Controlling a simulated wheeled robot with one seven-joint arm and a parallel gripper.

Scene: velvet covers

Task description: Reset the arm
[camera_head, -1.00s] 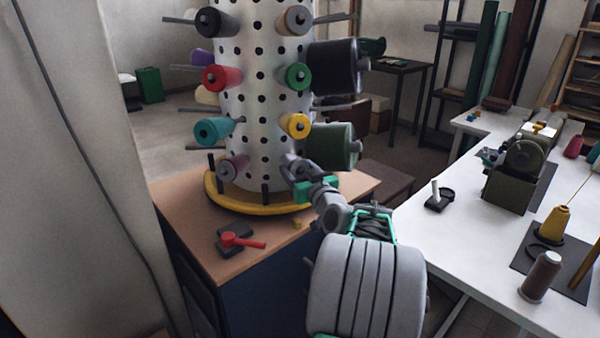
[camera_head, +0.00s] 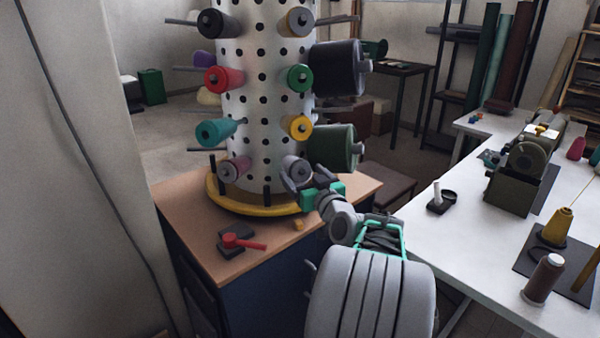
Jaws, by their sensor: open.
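My gripper (camera_head: 304,179) is open, its dark fingers pointing up and left toward the lower row of the white perforated rack (camera_head: 262,140). It is in front of and just to the right of a grey spool (camera_head: 296,167) on a rack peg. Nothing shows between the fingers, though whether they touch the spool cannot be told. My arm reaches in from the bottom right, its wrist over the right part of the wooden cabinet top (camera_head: 195,200).
Several coloured spools stick out of the rack, including a large green one (camera_head: 333,147) near my wrist. A yellow ring (camera_head: 225,200) circles its base. A red-handled tool (camera_head: 240,242) lies on the cabinet. A white table (camera_head: 440,250) with a machine (camera_head: 520,175) stands right.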

